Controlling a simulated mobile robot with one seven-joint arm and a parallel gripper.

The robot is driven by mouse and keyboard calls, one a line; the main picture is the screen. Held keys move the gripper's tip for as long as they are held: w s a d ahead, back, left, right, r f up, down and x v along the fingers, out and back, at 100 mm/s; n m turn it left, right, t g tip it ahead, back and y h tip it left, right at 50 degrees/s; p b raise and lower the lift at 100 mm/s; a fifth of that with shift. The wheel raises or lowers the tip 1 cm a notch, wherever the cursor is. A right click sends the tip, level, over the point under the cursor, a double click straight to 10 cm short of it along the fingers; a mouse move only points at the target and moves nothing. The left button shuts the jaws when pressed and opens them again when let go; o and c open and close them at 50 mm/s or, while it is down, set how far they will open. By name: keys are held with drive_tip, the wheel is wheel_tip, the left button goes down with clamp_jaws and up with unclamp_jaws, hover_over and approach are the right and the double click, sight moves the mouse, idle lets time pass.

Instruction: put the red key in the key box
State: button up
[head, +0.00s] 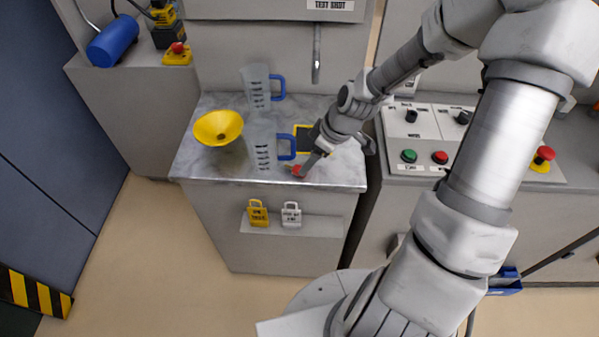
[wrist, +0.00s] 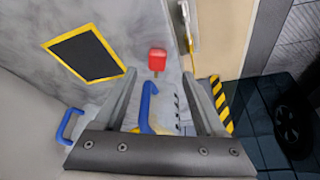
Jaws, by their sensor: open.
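The red key (head: 299,171) lies at the front edge of the grey worktop, its red head showing. In the wrist view the red key (wrist: 157,60) is just beyond my open fingertips, roughly centred between them. My gripper (head: 308,165) is low over the worktop's front edge, empty, close beside the key. I cannot tell whether it touches. No box is clearly marked as the key box. A blue bin (head: 505,282) shows low at the right, partly hidden by my arm; I cannot tell whether it is the key box.
Two clear jugs with blue handles (head: 263,145) (head: 257,88) and a yellow funnel (head: 218,127) stand left of my gripper. A black, yellow-edged patch (wrist: 86,54) lies on the worktop. A button panel (head: 425,135) is at right. Two padlocks (head: 258,213) (head: 291,215) hang below the front edge.

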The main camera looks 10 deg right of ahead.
sight(296, 169)
drive_tip(key=shift+w+b+x, duration=0.15)
drive_tip(key=shift+b+x, duration=0.05)
drive_tip(key=shift+x, duration=1.25)
drive_tip(key=shift+w+b+x, duration=0.1)
drive_tip(key=shift+b+x, duration=0.05)
drive_tip(key=shift+x, duration=1.25)
drive_tip(key=shift+r, duration=0.1)
clamp_jaws()
